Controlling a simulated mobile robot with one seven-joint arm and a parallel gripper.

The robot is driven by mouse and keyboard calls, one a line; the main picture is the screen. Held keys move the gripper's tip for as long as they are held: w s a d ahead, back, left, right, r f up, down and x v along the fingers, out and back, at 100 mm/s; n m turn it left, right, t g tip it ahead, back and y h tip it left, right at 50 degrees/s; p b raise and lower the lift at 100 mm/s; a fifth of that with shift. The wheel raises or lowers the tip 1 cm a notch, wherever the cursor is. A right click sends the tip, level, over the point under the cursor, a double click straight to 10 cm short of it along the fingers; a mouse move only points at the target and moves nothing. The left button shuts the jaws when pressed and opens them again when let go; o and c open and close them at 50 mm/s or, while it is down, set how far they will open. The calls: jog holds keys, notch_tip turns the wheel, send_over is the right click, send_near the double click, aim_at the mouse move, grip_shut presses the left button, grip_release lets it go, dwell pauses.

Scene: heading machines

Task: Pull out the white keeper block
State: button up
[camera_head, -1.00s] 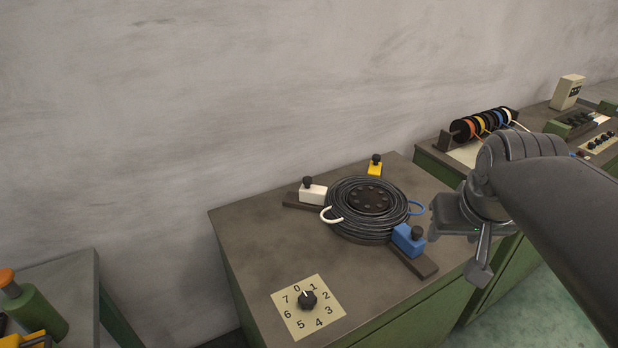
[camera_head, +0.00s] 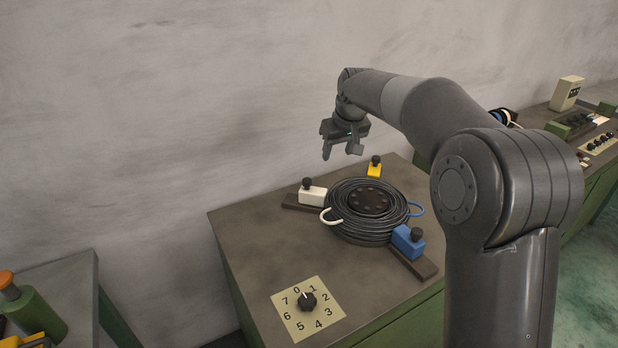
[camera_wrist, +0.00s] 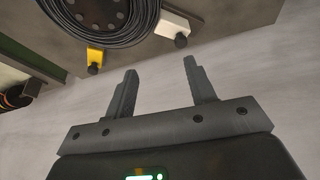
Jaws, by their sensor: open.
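The white keeper block (camera_head: 312,194) with a black knob sits on a dark rail at the left edge of a black cable coil (camera_head: 352,225). In the wrist view the white block (camera_wrist: 174,22) shows at the top, beyond my fingertips, with its knob toward me. My gripper (camera_head: 338,152) is open and empty, in the air above the back of the bench, up and to the right of the white block. In the wrist view the two fingers of my gripper (camera_wrist: 161,66) stand apart with nothing between them.
A yellow block (camera_head: 374,169) stands behind the coil and a blue block (camera_head: 408,240) at its front right. White and blue loops stick out from the coil. A numbered dial (camera_head: 308,301) is at the bench's front. The wall is close behind.

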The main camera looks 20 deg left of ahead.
jog(key=n, duration=0.1)
send_near(307, 180)
jog(key=shift+g+y, duration=0.3)
jog(key=x, duration=0.8)
jog(key=shift+w+d+f, duration=0.2)
jog(key=shift+w+f, duration=0.15)
jog(key=shift+w, duration=0.15)
grip_shut()
